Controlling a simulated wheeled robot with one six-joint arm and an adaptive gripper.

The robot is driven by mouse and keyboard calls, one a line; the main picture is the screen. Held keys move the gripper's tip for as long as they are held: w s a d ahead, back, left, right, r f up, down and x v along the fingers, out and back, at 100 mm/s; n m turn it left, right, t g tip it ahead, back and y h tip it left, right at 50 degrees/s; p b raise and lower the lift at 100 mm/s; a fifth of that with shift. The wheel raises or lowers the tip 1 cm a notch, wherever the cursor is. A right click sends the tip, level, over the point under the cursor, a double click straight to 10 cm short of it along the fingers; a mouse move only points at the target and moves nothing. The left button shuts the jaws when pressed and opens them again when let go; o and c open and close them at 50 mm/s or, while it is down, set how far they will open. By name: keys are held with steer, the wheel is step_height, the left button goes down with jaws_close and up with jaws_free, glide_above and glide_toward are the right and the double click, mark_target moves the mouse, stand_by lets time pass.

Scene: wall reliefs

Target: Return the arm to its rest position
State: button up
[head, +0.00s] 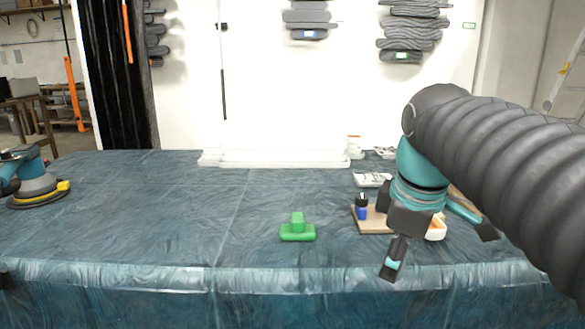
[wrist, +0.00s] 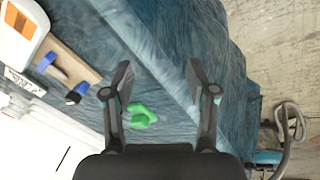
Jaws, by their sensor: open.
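My gripper (head: 439,248) hangs at the right of the head view, above the front right part of the covered table (head: 150,225). Its two fingers are spread wide with nothing between them. My arm comes in from the right edge and bends down to it. In the wrist view the open fingers (wrist: 159,76) point over the table's edge. A green handled block (head: 297,231) stands on the table, left of my gripper. It also shows beside the left finger in the wrist view (wrist: 142,116), apart from it.
A wooden board (head: 374,224) with a blue item (head: 361,212) and a white and orange piece (head: 437,230) lie near my gripper. White trays (head: 280,158) lie at the back. A teal sander (head: 37,186) stands far left. The middle left of the table is clear.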

steer(key=s+f+m+t, duration=0.2)
steer(key=s+f+m, duration=0.7)
steer(key=f, duration=0.6)
steer(key=m, duration=0.2)
steer(key=shift+m+t, duration=0.3)
steer(key=shift+s, duration=0.1)
